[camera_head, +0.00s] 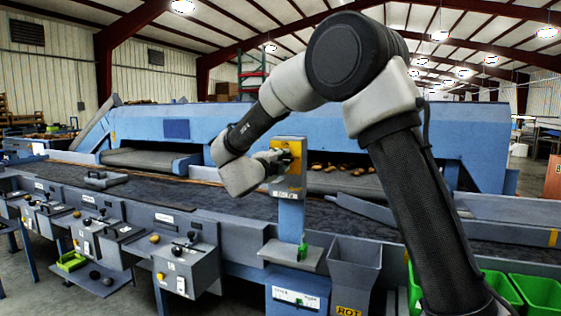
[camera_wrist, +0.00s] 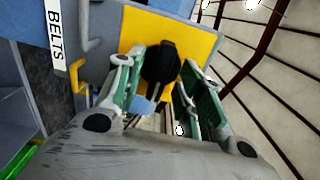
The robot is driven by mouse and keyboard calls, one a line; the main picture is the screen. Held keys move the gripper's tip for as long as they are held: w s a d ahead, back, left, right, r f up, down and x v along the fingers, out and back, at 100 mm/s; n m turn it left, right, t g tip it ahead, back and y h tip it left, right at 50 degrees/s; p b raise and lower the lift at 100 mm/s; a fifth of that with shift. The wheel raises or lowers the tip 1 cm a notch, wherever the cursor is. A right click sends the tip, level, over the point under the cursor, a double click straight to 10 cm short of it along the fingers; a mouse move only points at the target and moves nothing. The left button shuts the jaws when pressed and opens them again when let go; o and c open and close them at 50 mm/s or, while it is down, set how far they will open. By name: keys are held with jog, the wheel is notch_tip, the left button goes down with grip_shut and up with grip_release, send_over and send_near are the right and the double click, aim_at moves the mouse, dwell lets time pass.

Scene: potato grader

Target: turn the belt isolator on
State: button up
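The belt isolator (camera_wrist: 206,38) shows in the wrist view as a yellow plate with a black rotary knob (camera_wrist: 160,62), beside a white label reading BELTS (camera_wrist: 57,38). In the head view its yellow face (camera_head: 290,192) sits on top of a blue post. My gripper (camera_wrist: 166,76) is open, with its green-padded fingers on either side of the knob. A gap shows between the right finger and the knob; whether the left finger touches it I cannot tell. In the head view my gripper (camera_head: 277,160) is at the plate and hides part of it, including the knob.
A dark conveyor belt (camera_head: 225,200) runs behind the post. Grey control boxes (camera_head: 186,268) with knobs line the front left. A grey bin marked ROT (camera_head: 352,262) and green crates (camera_head: 540,290) stand at front right. A yellow hasp-like bracket (camera_wrist: 77,76) is beside the plate.

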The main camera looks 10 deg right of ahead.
jog(key=shift+w+d, duration=0.3)
jog(key=shift+w, duration=0.1)
grip_shut()
jog(key=shift+n, duration=0.3)
jog(key=shift+f+n, duration=0.1)
jog(key=shift+n, duration=8.5)
